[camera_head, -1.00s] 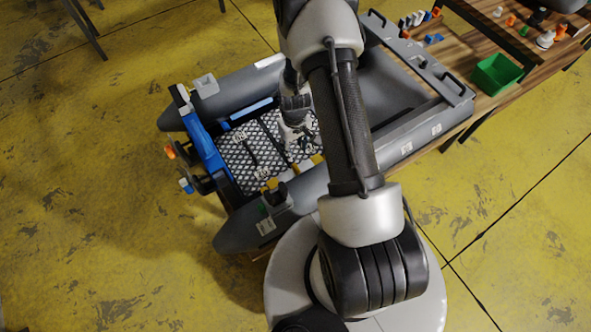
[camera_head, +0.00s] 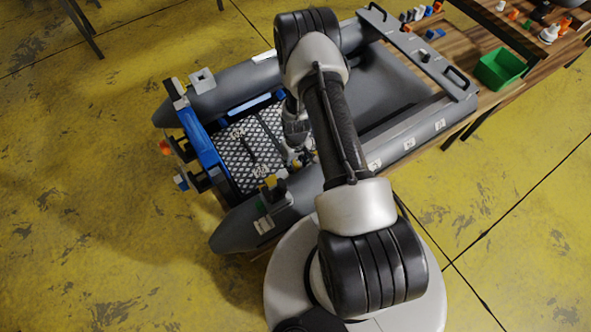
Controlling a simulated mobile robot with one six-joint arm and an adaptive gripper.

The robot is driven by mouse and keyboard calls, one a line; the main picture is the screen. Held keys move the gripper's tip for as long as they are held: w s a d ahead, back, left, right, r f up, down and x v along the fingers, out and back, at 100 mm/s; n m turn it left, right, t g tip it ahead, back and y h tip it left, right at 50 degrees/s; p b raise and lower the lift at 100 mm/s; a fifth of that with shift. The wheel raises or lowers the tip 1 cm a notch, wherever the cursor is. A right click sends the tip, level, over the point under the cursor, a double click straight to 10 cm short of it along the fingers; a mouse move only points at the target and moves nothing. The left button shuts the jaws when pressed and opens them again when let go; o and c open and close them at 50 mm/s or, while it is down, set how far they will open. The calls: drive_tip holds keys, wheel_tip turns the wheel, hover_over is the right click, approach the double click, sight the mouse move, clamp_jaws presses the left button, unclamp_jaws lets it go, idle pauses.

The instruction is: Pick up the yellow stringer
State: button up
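The yellow stringer (camera_head: 270,181) shows only in part, near the inner side of the grey boat's (camera_head: 235,235) near tube. One yellow end shows by the black fitting on that tube. The rest is hidden behind my arm and the tube. My gripper (camera_head: 293,163) points down inside the boat, at the right end of the patterned floor panel and close to the stringer's line. Its fingers are small and partly covered by my forearm, so I cannot tell whether they are shut on the stringer.
A blue stringer (camera_head: 250,103) lies along the far tube. The blue transom (camera_head: 203,150) closes the boat's left end. A grey bench (camera_head: 418,52) spans the right part. A green bin (camera_head: 500,69) and small parts stand on the wooden table. The yellow floor at left is open.

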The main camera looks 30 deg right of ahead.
drive_tip(key=shift+f, duration=0.6)
drive_tip(key=shift+c, duration=0.3)
clamp_jaws()
drive_tip(key=shift+r, duration=0.1)
